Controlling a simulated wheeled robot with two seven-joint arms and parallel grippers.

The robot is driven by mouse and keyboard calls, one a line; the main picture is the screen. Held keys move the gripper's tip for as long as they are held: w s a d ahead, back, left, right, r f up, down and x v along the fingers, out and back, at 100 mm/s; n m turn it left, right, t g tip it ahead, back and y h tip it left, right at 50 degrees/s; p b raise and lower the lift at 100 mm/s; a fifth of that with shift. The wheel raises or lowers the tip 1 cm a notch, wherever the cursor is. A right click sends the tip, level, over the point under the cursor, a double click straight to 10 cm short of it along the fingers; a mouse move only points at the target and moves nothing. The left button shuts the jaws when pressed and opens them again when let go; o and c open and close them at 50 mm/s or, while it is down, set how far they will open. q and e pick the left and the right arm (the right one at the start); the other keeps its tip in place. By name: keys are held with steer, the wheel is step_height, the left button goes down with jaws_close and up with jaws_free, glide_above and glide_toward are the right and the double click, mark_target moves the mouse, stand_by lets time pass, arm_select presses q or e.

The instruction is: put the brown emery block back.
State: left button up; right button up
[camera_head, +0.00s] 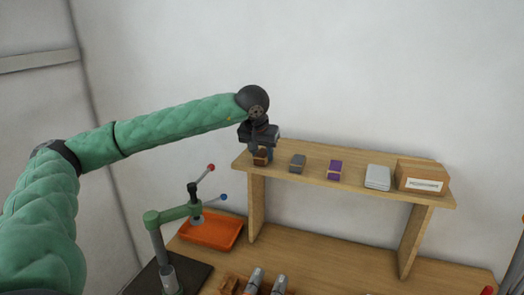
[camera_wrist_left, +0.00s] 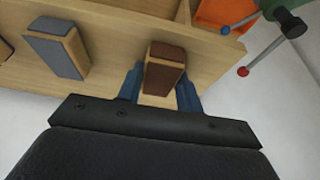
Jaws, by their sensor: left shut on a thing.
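The brown emery block (camera_head: 261,157) is at the left end of the wooden shelf (camera_head: 318,176). It has a brown top over a lighter wood-coloured body. My left gripper (camera_head: 262,151) comes down over it from above. In the left wrist view the block (camera_wrist_left: 165,68) sits between the blue fingers of my left gripper (camera_wrist_left: 161,88), which is shut on it. It appears at the shelf surface, but I cannot tell whether it bears on the shelf. My right gripper is not in view.
Along the shelf to the right stand a grey block (camera_head: 298,163), a purple block (camera_head: 335,170), a pale tin (camera_head: 378,177) and a cardboard box (camera_head: 422,178). Below are an orange tray (camera_head: 211,231) and a green stand with red-knobbed and blue-knobbed levers (camera_head: 174,215).

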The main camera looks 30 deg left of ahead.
arm_select(q)
steer(key=shift+f, duration=0.15)
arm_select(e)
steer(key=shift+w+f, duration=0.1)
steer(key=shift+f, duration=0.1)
arm_select(q)
steer(key=o, duration=1.2)
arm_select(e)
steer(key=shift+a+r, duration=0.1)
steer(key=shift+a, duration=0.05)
arm_select(q)
steer(key=shift+r, duration=0.25)
steer(key=shift+b+v, duration=1.1)
steer(key=b+v, duration=0.4)
steer(key=v, duration=0.5)
steer(key=shift+s+r, duration=0.2)
steer(key=shift+r, duration=0.1)
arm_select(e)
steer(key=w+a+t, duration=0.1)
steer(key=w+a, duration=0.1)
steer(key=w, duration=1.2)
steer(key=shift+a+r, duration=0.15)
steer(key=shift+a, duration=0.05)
